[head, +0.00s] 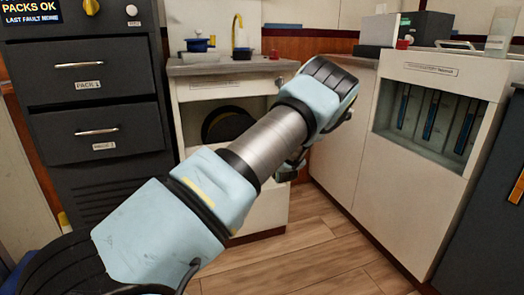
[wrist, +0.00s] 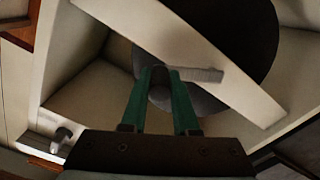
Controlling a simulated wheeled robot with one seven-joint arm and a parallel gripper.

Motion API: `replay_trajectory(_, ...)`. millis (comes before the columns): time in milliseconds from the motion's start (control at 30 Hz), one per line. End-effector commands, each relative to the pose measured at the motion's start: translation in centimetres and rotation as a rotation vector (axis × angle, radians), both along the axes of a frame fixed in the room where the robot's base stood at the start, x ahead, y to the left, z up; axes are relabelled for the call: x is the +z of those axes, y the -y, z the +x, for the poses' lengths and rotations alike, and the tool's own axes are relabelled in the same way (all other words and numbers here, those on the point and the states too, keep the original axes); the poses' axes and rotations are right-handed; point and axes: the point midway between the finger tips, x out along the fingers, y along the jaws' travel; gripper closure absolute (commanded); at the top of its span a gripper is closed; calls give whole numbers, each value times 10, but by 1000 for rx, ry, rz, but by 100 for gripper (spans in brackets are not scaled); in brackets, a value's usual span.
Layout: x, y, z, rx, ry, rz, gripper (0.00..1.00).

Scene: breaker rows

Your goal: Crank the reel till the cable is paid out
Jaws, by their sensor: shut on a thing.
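The reel (head: 228,123) is a dark round drum inside the opening of the white cabinet, partly hidden by my arm in the head view. In the wrist view the dark reel (wrist: 245,40) fills the upper right behind a pale cabinet edge. A grey crank handle (wrist: 205,74) sticks out sideways at my fingertips. My gripper (wrist: 163,76) has two green fingers, shut on the crank handle, with its end showing to the right. In the head view my arm hides the gripper and handle. I cannot make out the cable.
The cabinet's pale frame (wrist: 215,55) crosses close to my fingers. A small metal knob (wrist: 61,136) is at the lower left. Dark drawers (head: 95,100) stand left and a white cabinet with blue-marked slots (head: 430,112) right. The wooden floor (head: 315,255) is clear.

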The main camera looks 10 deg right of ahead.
Motion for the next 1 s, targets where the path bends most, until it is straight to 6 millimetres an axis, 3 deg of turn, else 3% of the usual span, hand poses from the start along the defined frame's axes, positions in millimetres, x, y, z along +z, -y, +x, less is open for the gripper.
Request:
replay_trajectory(500, 26, -27, -3, 1, 65, -491, 100)
replay_trajectory(1000, 37, -57, -8, -1, 120, -905, 100)
